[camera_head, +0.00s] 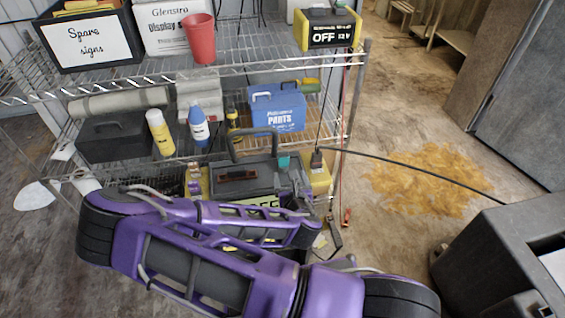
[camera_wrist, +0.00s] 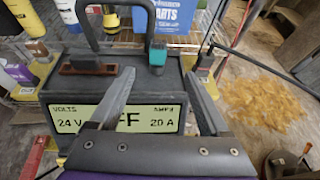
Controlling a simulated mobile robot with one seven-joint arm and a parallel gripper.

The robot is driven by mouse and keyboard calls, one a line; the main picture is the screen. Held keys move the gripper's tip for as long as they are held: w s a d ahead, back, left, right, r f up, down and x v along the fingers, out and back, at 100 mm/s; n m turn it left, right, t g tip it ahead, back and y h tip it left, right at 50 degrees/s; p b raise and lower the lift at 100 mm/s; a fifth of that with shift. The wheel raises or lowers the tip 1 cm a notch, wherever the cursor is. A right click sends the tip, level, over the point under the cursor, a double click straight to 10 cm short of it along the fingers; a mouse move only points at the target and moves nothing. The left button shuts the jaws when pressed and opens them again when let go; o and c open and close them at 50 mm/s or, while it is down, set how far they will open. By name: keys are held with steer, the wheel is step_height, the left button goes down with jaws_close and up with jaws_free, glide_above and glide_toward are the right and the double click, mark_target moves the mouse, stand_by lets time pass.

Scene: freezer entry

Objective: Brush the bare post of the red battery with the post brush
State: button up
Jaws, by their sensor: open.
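I make out no red battery with a bare post in either view. A dark grey handled box (camera_head: 230,178) stands on the lower shelf; its display, at close range in the wrist view (camera_wrist: 60,118), reads 24 V and 20 A. On its top are a small brown piece (camera_wrist: 88,66) and a teal-and-black piece (camera_wrist: 157,52); I cannot tell whether either is the post brush. My gripper (camera_wrist: 159,77) is open and empty, its fingers in front of the box and partly covering the display. My purple arm hides much of the lower shelf in the head view.
The wire rack (camera_head: 255,68) holds a red cup (camera_head: 201,39), bottles and a blue parts box (camera_head: 277,108). A black cable (camera_head: 420,170) stretches right from a plug. Red (camera_head: 347,216) and black clamps hang low. A yellow-brown patch (camera_head: 425,180) covers open floor.

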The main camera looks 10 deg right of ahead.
mark_target(284, 159)
steer(key=b+x, duration=0.1)
steer(key=x, duration=0.8)
steer(key=shift+w+f, duration=0.15)
steer(key=shift+f, duration=0.05)
steer(key=x, duration=0.5)
steer(key=shift+a+b, duration=0.1)
steer(key=shift+b, duration=0.3)
steer(key=shift+c, duration=0.3)
jaws_close()
